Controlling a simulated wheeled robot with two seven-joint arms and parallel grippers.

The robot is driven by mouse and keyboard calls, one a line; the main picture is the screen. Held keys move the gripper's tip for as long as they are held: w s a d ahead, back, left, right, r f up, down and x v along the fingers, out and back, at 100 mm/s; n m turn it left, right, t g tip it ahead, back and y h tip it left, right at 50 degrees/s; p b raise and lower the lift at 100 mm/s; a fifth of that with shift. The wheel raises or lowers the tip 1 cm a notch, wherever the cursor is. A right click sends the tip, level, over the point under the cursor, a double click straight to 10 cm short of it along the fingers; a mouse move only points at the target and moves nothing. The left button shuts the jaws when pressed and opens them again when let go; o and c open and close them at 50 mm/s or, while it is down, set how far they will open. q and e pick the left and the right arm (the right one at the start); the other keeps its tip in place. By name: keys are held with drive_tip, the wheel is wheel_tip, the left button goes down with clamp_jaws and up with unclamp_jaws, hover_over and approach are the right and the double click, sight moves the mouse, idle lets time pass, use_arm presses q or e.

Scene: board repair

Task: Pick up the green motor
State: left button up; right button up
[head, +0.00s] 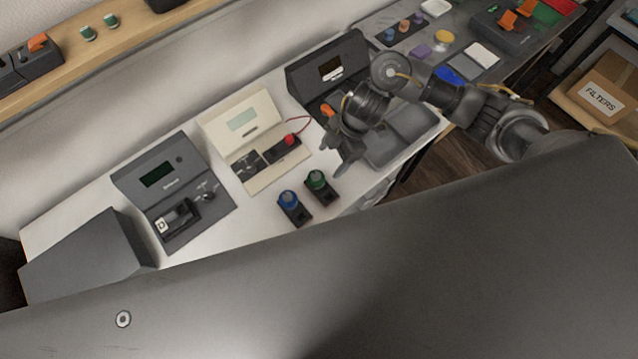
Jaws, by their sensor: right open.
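The green motor (317,179) sits upright in a small black holder on the white bench, right of a blue motor (289,197) in a similar holder. My right gripper (337,166) hangs from the arm that comes in from the right. Its dark fingers point down, open, just above and to the right of the green motor in the picture. I see nothing between the fingers, and whether they touch the motor I cannot tell. My left gripper is not in view.
A dark grey device (173,189) and a cream tester (250,143) with a red lead stand behind the motors. A grey tray (408,127) lies beneath my right arm. A large grey surface fills the foreground and hides the bench's front. Coloured parts lie at the far right.

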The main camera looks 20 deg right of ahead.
sight(319, 173)
drive_tip(key=x, duration=0.5)
drive_tip(key=shift+w+a+f, duration=0.1)
drive_tip(key=shift+f, duration=0.2)
drive_tip(key=shift+x, duration=2.65)
drive_tip(key=shift+a+r, duration=0.15)
drive_tip(key=c, duration=1.1)
